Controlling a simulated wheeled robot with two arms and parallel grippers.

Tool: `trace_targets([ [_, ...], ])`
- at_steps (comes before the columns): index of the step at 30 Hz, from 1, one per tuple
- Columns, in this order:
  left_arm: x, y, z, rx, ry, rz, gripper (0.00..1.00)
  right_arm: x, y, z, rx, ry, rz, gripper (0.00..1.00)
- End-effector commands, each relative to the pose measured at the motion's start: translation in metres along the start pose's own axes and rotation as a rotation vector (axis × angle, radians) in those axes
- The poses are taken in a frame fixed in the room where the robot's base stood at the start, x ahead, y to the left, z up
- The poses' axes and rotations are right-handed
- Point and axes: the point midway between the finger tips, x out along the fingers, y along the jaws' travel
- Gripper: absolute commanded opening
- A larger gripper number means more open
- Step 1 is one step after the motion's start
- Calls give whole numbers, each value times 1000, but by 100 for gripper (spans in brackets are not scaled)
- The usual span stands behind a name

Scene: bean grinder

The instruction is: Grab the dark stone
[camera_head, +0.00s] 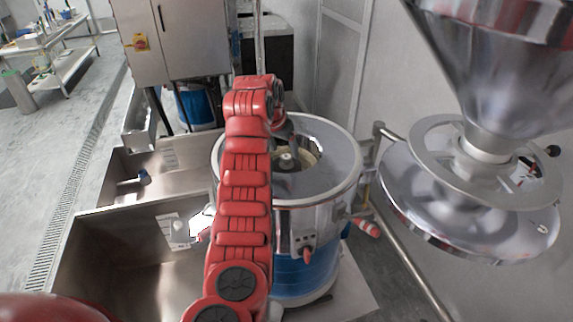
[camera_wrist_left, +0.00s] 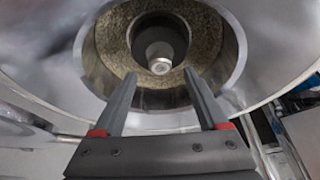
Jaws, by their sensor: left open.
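The grinder drum (camera_head: 340,185) is a round steel tub with a blue lower part. Inside it is a round stone (camera_head: 312,158) with a central hub (camera_head: 287,160), partly hidden by my left arm. In the left wrist view the stone (camera_wrist_left: 112,48) is a speckled brown-grey ring with a dark inner recess around the pale metal hub (camera_wrist_left: 159,57). My left gripper (camera_wrist_left: 160,73) is open, its two fingers apart in front of the ring and hub. No grip shows, and I cannot tell whether the tips touch. My right gripper is not in view.
A steel hopper with a wide round plate (camera_head: 400,195) stands to the right. Steel sinks (camera_head: 90,240) lie to the left. A steel cabinet (camera_head: 180,40) stands behind. The drum has red-tipped handles (camera_head: 368,228) at its side. Open floor (camera_head: 50,150) is at far left.

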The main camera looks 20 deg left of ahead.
Motion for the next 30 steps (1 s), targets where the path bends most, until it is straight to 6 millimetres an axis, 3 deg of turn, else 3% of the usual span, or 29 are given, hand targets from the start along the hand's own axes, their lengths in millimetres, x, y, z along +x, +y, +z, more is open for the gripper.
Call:
trace_targets([
  [1, 0, 0, -1, 0, -3, -1, 76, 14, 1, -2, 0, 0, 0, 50],
  [6, 26, 1, 2, 0, -5, 2, 76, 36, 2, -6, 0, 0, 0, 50],
  [14, 38, 0, 3, 2, 2, -1, 76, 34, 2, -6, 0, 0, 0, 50],
  [17, 38, 0, 3, 1, 2, -1, 62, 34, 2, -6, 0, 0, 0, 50],
  [27, 38, 0, 3, 1, 2, -1, 0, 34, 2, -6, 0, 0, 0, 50],
  [30, 38, 0, 3, 1, 2, -1, 0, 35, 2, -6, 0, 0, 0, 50],
])
